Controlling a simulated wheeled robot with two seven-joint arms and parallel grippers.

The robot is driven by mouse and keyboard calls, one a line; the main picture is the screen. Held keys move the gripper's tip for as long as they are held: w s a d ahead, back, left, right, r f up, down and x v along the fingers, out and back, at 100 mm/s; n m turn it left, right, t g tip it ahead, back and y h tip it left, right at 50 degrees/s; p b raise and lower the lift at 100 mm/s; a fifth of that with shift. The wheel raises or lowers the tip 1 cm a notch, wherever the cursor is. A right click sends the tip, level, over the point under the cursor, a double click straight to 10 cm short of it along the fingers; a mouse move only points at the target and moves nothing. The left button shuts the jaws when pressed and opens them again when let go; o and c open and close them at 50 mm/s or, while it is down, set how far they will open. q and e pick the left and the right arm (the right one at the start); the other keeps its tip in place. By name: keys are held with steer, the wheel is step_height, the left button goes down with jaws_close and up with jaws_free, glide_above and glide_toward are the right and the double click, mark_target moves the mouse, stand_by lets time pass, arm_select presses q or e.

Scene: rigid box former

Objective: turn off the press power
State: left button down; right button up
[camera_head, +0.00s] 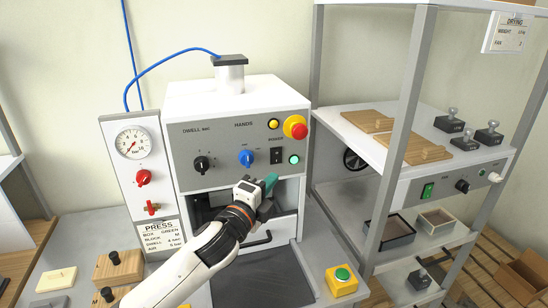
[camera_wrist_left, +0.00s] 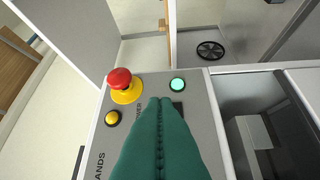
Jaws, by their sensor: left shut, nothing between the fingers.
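The press (camera_head: 237,125) is a white machine with a grey control panel. Its black power switch (camera_head: 276,156) sits under the POWER label, beside a glowing green lamp (camera_head: 294,159). My left gripper (camera_head: 271,181) is shut and empty, its green fingers just below the switch in the head view. In the left wrist view the shut fingers (camera_wrist_left: 160,101) cover most of the switch; a dark edge of it (camera_wrist_left: 179,107) shows beside the tips, and the green lamp (camera_wrist_left: 177,85) is just beyond. I cannot tell whether the fingertips touch the panel. My right gripper is not in view.
A red emergency button (camera_head: 298,131) on a yellow base and a yellow button (camera_head: 273,124) are above the switch. A blue knob (camera_head: 246,158) and black dwell knob (camera_head: 202,164) are left of it. A shelf rack (camera_head: 416,150) stands close at the right.

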mark_target(280, 153)
arm_select(q)
steer(key=shift+w+d+r+p, duration=0.15)
steer(key=shift+w+p, duration=0.3)
steer(key=shift+w, duration=0.9)
steer(key=shift+w+d+r+p, duration=0.15)
steer(key=shift+w+p, duration=0.25)
steer(key=shift+w, duration=0.9)
steer(key=shift+w+d+r+p, duration=0.15)
steer(key=shift+w+p, duration=0.3)
steer(key=shift+w, duration=0.9)
steer(key=shift+w+r, duration=0.1)
steer(key=shift+w, duration=0.05)
steer(key=shift+a, duration=0.1)
